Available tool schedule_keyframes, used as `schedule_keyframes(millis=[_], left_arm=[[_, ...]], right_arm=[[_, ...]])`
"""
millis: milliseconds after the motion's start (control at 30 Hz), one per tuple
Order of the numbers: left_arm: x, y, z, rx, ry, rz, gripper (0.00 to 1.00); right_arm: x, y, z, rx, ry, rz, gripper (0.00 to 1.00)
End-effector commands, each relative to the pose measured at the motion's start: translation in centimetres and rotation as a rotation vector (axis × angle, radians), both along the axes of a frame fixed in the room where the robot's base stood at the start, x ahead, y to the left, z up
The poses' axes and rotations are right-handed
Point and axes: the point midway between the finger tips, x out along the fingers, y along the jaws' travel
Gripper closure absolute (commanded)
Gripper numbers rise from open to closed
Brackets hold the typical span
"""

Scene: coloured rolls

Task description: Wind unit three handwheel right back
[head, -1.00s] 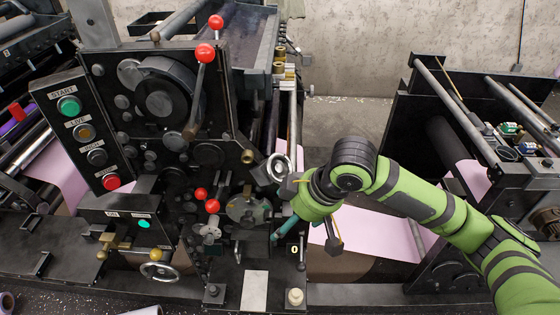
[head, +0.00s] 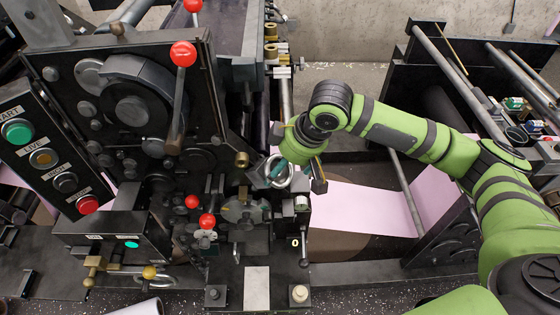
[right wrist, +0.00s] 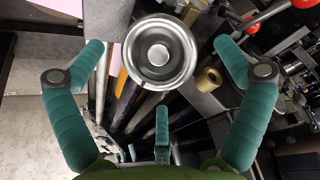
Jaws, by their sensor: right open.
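A silver handwheel (head: 262,172) stands on the right side of the dark press unit, partly covered by my right gripper. In the right wrist view the round metal handwheel (right wrist: 160,52) with its domed hub is at the top middle, between the teal fingers. My right gripper (right wrist: 160,48) is open, one finger on each side of the wheel with a visible gap. In the head view the right gripper (head: 281,168) is at the wheel; whether it touches is unclear. The unit's number is not readable. My left gripper is not in view.
Red-knobbed levers (head: 183,55) and a button panel (head: 40,150) are on the press front. A brass knob (right wrist: 208,79) is close to the right finger in the wrist view. Pink paper web (head: 365,207) runs right towards another dark frame.

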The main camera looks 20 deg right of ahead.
Motion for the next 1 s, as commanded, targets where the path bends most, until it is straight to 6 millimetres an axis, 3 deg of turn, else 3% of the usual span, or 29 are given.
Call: schedule_keyframes(millis=[200,467,500,633,1000], left_arm=[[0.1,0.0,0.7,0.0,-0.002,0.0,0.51],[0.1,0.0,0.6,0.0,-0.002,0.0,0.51],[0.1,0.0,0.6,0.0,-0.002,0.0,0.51],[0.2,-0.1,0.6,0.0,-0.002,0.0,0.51],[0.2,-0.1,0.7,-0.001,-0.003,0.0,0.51]], right_arm=[[0.6,0.5,-1.8,0.0,0.002,-0.001,0.0],[0.6,0.6,-2.0,0.001,-0.001,0.0,0.0],[0.6,0.6,-2.0,0.001,-0.001,0.0,0.08],[0.6,0.5,-2.0,0.0,0.0,0.0,0.58],[0.7,0.5,-2.0,-0.005,-0.005,0.003,0.59]])
